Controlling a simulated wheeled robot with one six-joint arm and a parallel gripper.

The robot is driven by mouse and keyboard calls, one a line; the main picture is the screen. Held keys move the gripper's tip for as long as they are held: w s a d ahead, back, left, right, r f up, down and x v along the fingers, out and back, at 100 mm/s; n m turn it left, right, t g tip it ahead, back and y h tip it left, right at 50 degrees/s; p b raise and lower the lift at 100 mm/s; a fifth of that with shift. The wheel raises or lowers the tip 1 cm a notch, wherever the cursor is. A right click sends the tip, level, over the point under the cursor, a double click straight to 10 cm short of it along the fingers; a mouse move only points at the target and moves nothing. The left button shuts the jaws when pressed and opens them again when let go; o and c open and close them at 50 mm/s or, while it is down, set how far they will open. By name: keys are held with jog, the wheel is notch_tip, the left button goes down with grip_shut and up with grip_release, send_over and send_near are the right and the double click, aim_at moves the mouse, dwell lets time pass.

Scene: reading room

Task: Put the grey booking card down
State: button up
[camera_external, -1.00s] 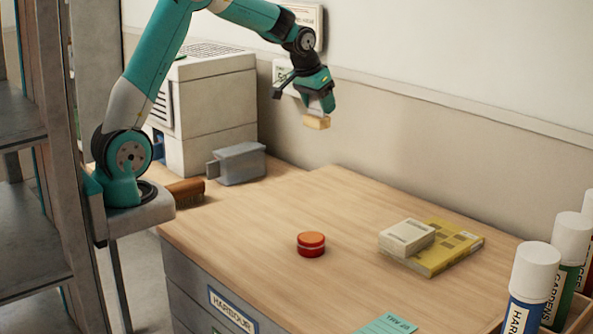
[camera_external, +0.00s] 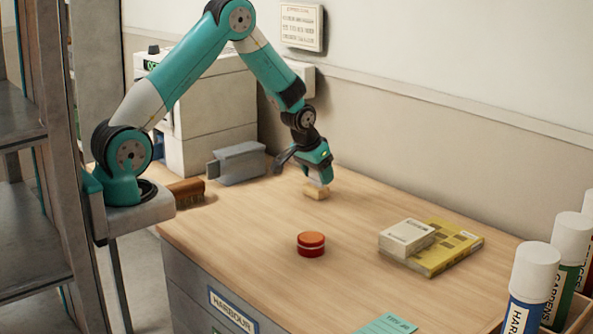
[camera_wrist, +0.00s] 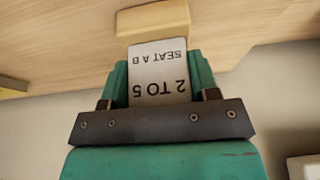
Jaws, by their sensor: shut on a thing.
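The grey booking card (camera_wrist: 159,75) shows in the wrist view, printed "2 TO 5" and "SEAT A B", upside down there. My gripper (camera_wrist: 158,85) is shut on it, with a teal finger at each side. A pale wooden block (camera_wrist: 158,18) is at the card's far end and looks like its foot. In the external view my gripper (camera_external: 319,180) points down over the back of the wooden desk (camera_external: 240,225). The block (camera_external: 315,192) is below it, on or just above the desktop; I cannot tell whether they touch. The card itself is hard to make out there.
A red round tin (camera_external: 311,244) stands nearer the front. A white box (camera_external: 406,237) rests on a yellow book (camera_external: 450,248) to the right. A grey metal holder (camera_external: 240,163) and a brown brush (camera_external: 187,192) are left. Capped tubes (camera_external: 533,285) stand front right. Desktop around the block is clear.

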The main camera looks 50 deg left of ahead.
jog(key=shift+f, duration=0.1)
jog(key=shift+f, duration=0.1)
jog(key=o, duration=1)
jog(key=shift+c, duration=0.2)
